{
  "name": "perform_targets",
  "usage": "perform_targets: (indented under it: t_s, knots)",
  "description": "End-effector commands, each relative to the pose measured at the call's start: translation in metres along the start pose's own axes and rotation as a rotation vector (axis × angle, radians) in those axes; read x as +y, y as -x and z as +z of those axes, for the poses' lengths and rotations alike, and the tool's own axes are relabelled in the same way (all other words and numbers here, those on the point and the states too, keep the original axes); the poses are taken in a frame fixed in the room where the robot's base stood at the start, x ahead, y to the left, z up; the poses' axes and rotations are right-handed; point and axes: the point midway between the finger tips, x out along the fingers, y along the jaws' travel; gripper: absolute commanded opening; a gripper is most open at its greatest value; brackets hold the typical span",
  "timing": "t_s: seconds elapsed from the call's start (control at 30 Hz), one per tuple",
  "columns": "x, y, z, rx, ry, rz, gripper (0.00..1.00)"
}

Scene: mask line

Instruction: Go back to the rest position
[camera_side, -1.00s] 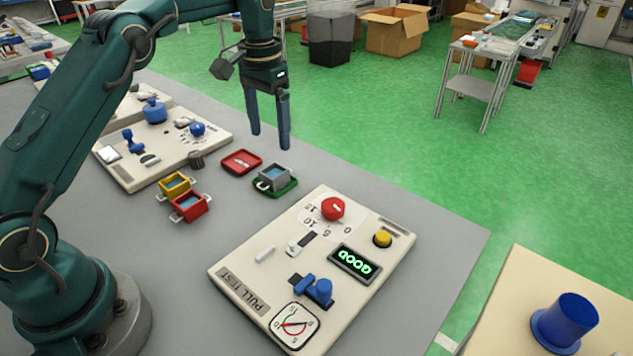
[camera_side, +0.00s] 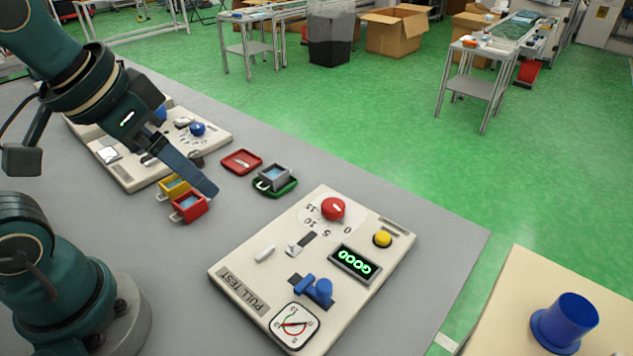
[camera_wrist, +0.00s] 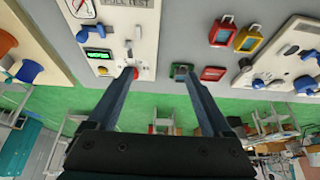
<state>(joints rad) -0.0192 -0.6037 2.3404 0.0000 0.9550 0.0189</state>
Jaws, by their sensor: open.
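My gripper (camera_side: 183,166) is at the left of the side view, raised above the grey table and pointing down and to the right. In the wrist view my gripper (camera_wrist: 157,75) shows two blue fingers spread apart with nothing between them. The pull test panel (camera_side: 240,262) lies on the table with a red knob (camera_side: 333,208), a yellow button (camera_side: 382,239), a blue lever (camera_side: 318,290), a gauge (camera_side: 295,327) and a display (camera_side: 355,264) reading GOOD in green. Nothing is in the gripper.
Another panel (camera_side: 122,178) stands behind the gripper. A blue cylinder (camera_side: 566,322) stands on a beige surface at right.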

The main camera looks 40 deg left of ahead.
Motion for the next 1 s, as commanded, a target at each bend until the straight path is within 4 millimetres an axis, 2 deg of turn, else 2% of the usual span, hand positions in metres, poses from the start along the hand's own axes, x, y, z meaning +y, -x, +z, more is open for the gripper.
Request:
perform_targets:
  t_s: [0.1,0.23,1.0]
  knots:
    - [0.003,-0.003,0.018,0.03,0.0,0.006,0.84]
    - [0.004,-0.005,0.025,0.044,0.001,0.009,0.84]
    - [0.004,-0.006,0.026,0.042,0.002,0.008,0.84]
